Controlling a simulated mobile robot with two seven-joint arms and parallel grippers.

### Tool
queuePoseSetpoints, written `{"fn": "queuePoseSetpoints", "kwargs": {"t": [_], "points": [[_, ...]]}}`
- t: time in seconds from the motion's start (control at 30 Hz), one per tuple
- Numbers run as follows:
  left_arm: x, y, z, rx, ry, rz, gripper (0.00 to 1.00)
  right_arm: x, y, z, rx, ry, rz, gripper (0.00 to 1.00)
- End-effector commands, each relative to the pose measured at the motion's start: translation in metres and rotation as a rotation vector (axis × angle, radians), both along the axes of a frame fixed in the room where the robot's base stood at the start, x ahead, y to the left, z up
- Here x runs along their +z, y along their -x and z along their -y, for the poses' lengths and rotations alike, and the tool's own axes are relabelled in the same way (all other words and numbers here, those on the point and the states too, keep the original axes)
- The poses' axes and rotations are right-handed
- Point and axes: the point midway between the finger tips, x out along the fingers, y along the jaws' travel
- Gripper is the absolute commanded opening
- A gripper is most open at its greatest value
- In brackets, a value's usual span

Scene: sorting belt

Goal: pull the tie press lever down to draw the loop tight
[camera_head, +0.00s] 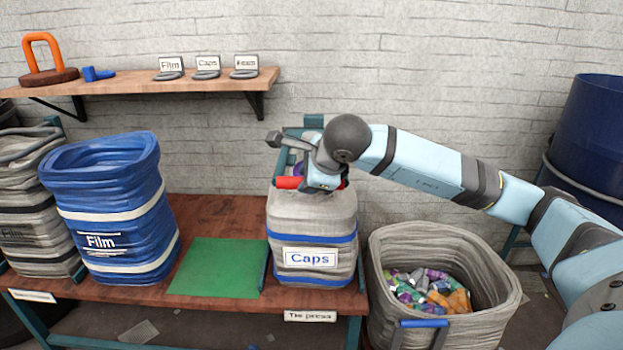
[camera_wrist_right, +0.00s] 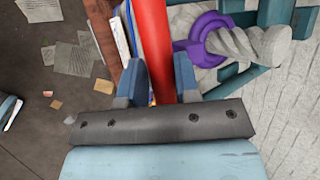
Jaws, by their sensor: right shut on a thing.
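The red tie press lever (camera_head: 289,182) runs sideways just above the grey Caps bag (camera_head: 310,225), which stands upright on the table at the tie press label (camera_head: 310,316). My right gripper (camera_head: 318,183) is at the lever over the bag's top. In the right wrist view the lever (camera_wrist_right: 153,40) passes between the two blue fingers of my right gripper (camera_wrist_right: 157,78), which is shut on it. The purple loop (camera_wrist_right: 207,40) is around the twisted grey bag neck (camera_wrist_right: 245,44), beside the lever. How tight it is I cannot tell. My left gripper is not in view.
A blue Film bag (camera_head: 110,215) and a grey bag (camera_head: 40,225) stand at the left. A green mat (camera_head: 215,268) lies bare beside the Caps bag. A grey bin (camera_head: 445,245) with colourful pieces stands at the right. A shelf (camera_head: 140,84) holds small signs.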

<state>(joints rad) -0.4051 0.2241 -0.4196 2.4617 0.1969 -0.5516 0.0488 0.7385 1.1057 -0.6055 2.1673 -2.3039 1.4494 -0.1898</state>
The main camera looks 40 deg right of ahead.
Motion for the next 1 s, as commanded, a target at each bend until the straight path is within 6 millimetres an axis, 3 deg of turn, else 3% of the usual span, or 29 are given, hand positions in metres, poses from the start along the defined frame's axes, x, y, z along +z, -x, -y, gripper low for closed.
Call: {"fn": "queuePoseSetpoints", "kwargs": {"t": [0.03, 0.1, 0.53, 0.57, 0.63, 1.0], "points": [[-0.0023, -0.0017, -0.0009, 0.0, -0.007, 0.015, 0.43, -0.0187, 0.0036, -0.0042, 0.007, -0.004, -0.034, 0.0], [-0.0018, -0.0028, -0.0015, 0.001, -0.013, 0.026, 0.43, -0.0221, 0.0037, -0.0046, 0.007, -0.005, -0.037, 0.0], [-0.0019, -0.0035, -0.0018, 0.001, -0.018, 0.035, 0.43, -0.0251, 0.0041, -0.0056, 0.008, -0.005, -0.041, 0.0], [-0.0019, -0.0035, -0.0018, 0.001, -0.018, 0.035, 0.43, -0.0251, 0.0041, -0.0056, 0.008, -0.005, -0.041, 0.37], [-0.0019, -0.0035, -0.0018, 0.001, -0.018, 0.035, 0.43, -0.0251, 0.0039, -0.0055, 0.008, -0.005, -0.041, 0.53], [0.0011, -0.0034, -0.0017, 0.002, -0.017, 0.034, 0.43, -0.0174, 0.005, -0.0045, 0.008, -0.004, -0.032, 0.55]]}}
